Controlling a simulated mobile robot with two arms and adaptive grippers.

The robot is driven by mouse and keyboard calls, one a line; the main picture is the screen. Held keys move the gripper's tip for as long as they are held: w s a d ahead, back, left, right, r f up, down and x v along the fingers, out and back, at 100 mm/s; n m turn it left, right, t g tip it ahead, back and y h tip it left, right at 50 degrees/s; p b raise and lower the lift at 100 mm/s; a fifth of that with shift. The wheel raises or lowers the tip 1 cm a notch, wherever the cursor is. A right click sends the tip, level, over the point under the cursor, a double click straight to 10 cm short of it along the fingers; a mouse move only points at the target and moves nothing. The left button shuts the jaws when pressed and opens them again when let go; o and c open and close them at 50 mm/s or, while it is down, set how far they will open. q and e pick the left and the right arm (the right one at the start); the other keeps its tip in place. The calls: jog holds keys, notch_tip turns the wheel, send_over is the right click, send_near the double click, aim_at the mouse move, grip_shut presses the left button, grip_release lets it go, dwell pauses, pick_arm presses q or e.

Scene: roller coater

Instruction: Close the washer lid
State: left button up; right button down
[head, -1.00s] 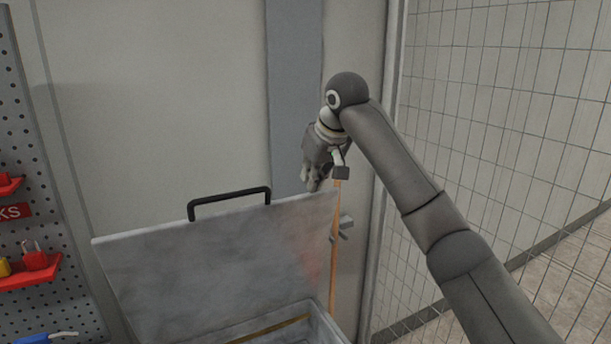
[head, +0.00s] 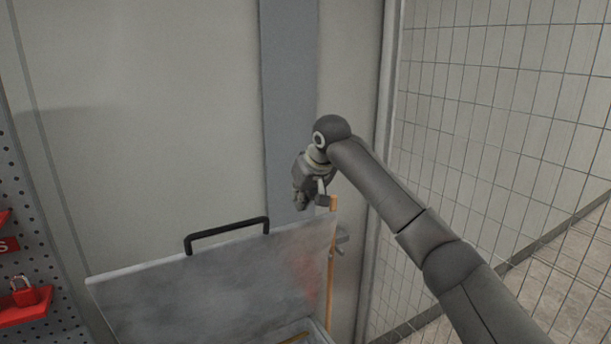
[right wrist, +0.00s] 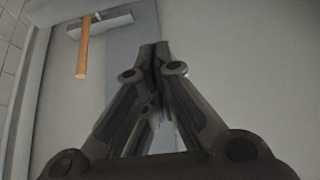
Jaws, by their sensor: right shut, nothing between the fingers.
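The washer lid (head: 215,285) is a grey metal panel standing raised and tilted at the bottom of the head view. A black handle (head: 227,232) sits on its top edge. Below it a small part of the washer's open basin (head: 300,333) shows; the rest is cut off. My right gripper (head: 302,202) is just above the lid's upper right corner, apart from the handle, and seems to be behind the lid's top edge. In the right wrist view its fingers (right wrist: 155,48) are together and empty. The lid is not in the wrist view. My left gripper is not in view.
A wooden-handled tool (head: 331,265) stands right of the lid; it also shows in the right wrist view (right wrist: 83,60). A pegboard with a red padlock (head: 25,292) is at left. A wire mesh fence (head: 500,130) is at right. A plain wall (head: 150,120) is behind.

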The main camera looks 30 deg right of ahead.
jog(key=s, duration=0.2)
jog(key=s+p, duration=0.1)
jog(key=shift+s+d+f, duration=0.15)
jog(key=shift+s+d, duration=0.05)
jog(key=shift+s, duration=0.15)
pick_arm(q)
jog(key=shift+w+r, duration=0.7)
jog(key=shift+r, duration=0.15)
pick_arm(e)
jog(key=shift+f, duration=0.15)
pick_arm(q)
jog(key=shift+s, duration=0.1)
